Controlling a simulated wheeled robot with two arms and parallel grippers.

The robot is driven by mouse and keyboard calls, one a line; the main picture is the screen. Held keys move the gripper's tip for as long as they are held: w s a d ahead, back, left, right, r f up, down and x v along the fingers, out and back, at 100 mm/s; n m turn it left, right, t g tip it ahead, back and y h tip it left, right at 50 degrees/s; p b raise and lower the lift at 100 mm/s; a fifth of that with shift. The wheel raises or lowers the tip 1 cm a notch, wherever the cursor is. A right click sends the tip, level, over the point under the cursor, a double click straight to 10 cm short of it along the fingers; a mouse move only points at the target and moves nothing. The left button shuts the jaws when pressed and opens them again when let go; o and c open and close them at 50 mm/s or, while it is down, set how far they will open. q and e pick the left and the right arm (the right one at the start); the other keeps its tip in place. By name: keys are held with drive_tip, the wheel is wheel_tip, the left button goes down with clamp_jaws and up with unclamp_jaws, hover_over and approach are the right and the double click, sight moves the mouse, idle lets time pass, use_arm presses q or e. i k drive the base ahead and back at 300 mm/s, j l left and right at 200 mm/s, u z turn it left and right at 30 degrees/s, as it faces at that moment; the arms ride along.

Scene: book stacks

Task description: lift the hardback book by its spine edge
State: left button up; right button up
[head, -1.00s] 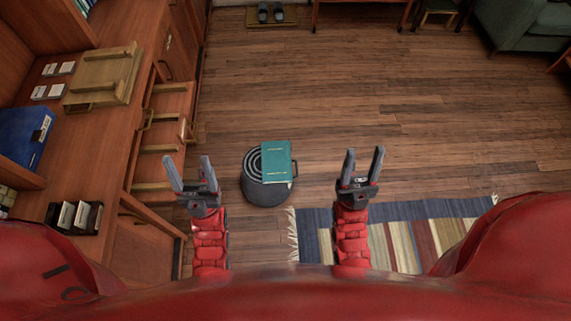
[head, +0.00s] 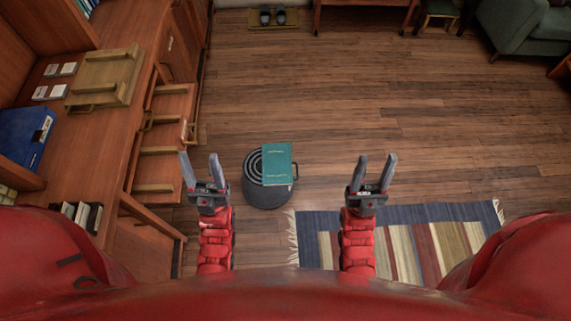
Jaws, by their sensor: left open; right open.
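The hardback book (head: 278,165) is teal with faint lettering on its cover. It lies flat on a dark round stool (head: 266,196) with a ringed top and sticks out past the right part of that top. My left gripper (head: 199,163) is open and empty, to the left of the stool and apart from it. My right gripper (head: 374,169) is open and empty, to the right of the book and apart from it. Which edge of the book is the spine I cannot tell for sure.
A wooden desk (head: 95,150) with open drawers (head: 165,150) runs along the left, bearing a wooden tray (head: 104,78) and a blue binder (head: 25,135). A striped rug (head: 400,240) lies at the lower right. The wooden floor (head: 340,90) beyond the stool is clear.

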sight(277, 164)
drive_tip(key=i+l+z, duration=0.15)
drive_tip(key=z, duration=0.25)
drive_tip(key=i+l+z, duration=0.1)
drive_tip(key=z, duration=0.3)
drive_tip(key=i+z, duration=0.25)
drive_tip(key=z, duration=0.15)
drive_tip(key=i, duration=3.1)
drive_tip(key=i+u, duration=0.2)
drive_tip(key=u, duration=0.25)
drive_tip(key=i+l+u, duration=0.1)
drive_tip(key=i+u, duration=0.15)
drive_tip(key=u, duration=0.25)
drive_tip(key=i+l+u, duration=0.1)
drive_tip(key=u, duration=0.35)
drive_tip(key=i+l+u, duration=0.25)
drive_tip(key=u, duration=2.2)
